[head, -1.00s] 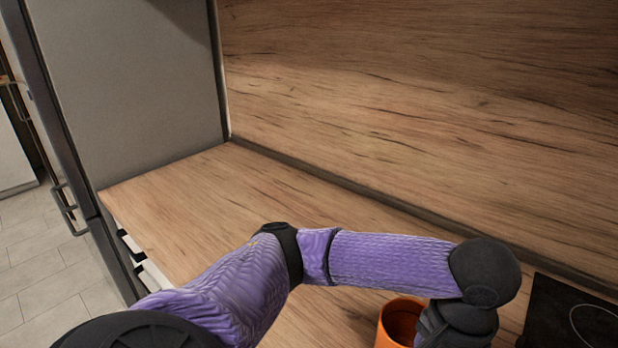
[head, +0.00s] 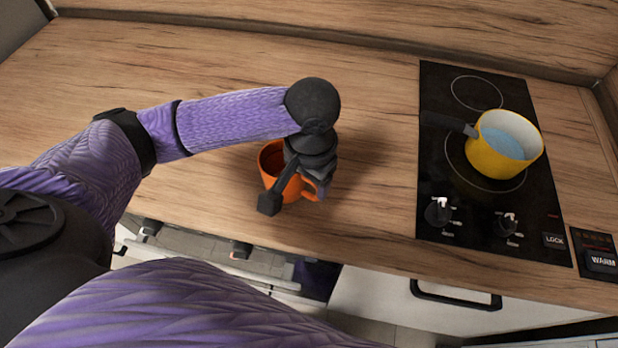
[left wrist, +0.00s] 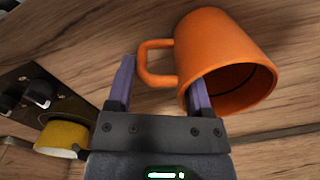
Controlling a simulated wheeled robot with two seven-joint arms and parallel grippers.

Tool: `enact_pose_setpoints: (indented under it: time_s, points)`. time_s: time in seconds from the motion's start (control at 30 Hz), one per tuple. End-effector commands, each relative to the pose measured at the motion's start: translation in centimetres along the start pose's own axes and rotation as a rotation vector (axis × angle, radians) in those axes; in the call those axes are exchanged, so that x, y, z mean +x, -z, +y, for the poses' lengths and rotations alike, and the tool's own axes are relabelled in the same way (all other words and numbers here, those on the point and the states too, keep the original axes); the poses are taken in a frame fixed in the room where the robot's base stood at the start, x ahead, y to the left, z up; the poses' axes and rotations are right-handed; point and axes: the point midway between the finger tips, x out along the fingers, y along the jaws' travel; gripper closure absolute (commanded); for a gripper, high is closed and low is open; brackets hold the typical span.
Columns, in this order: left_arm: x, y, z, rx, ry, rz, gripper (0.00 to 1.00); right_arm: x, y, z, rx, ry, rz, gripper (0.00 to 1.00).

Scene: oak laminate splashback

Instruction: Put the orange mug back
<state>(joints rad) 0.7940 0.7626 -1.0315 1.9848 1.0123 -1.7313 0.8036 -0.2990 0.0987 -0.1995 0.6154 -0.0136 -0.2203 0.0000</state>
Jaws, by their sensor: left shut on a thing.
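The orange mug (head: 267,177) is over the wooden worktop, near its front edge, left of the hob. My left gripper (head: 318,182) comes down over the mug's right side and is shut on it at the handle side. In the left wrist view the mug (left wrist: 215,50) lies tilted across the picture, with its handle between the fingers of my left gripper (left wrist: 160,88). Part of the mug is hidden by the gripper in the head view. I cannot tell whether its base touches the worktop. My right gripper is not in view.
A black hob (head: 440,165) is to the right, with a yellow pot (head: 497,160) holding something blue; its dark handle points left. Knobs line the hob's front. The worktop (head: 375,130) is bare between mug and hob and behind the mug. A wooden splashback (head: 400,18) closes the back.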

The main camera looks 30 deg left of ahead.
Motion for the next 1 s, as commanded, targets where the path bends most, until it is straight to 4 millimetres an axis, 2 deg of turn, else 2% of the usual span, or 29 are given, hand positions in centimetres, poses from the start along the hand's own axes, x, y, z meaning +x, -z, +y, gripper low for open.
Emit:
enact_pose_setpoints:
  time_s: [0.2, 0.23, 0.4, 0.67, 1.0]
  points:
    - [0.0, 0.0, 0.0, -0.001, 0.0, 0.0, 1.0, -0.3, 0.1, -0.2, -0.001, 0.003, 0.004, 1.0]
    - [0.0, 0.0, 0.0, -0.001, -0.001, 0.0, 0.32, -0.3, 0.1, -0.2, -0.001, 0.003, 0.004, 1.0]
    - [0.0, 0.0, 0.0, -0.001, -0.001, 0.0, 0.0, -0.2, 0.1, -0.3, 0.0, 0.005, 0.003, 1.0]
    - [-0.5, 0.0, 0.0, 0.0, 0.0, 0.002, 0.0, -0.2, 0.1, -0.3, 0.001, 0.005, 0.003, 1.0]
    - [-9.7, 0.1, 0.0, 0.0, -0.001, 0.005, 0.0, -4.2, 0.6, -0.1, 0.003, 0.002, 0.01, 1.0]
